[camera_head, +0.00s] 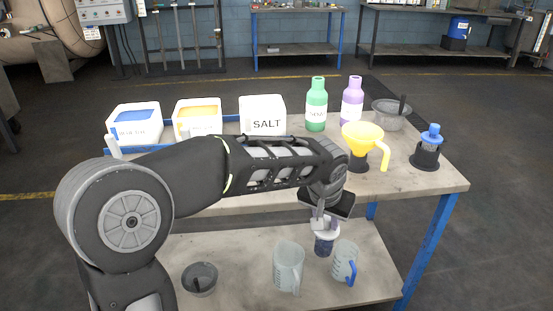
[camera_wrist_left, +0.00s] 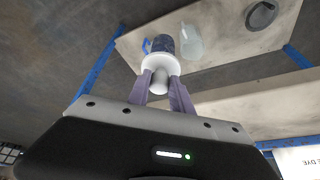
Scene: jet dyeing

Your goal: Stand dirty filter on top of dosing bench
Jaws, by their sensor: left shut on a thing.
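My left gripper (camera_head: 322,222) is shut on the dirty filter (camera_head: 325,243), which has a white flanged cap and a dark blue body. The left wrist view shows the filter (camera_wrist_left: 163,45) hanging upright, its white knob between my fingers (camera_wrist_left: 160,88). In the head view, the filter appears below the front edge of the dosing bench top (camera_head: 435,182) and in front of the lower shelf (camera_head: 235,258). Its height above that shelf is hard to tell. My left arm hides part of the bench's front. My right gripper is not in view.
On the bench top stand white boxes including a SALT box (camera_head: 263,116), green (camera_head: 316,105) and purple bottles, a yellow funnel (camera_head: 362,136), a grey bowl (camera_head: 391,115) and a blue-capped item (camera_head: 427,147). Jugs (camera_head: 288,265) stand below. The front right top is clear.

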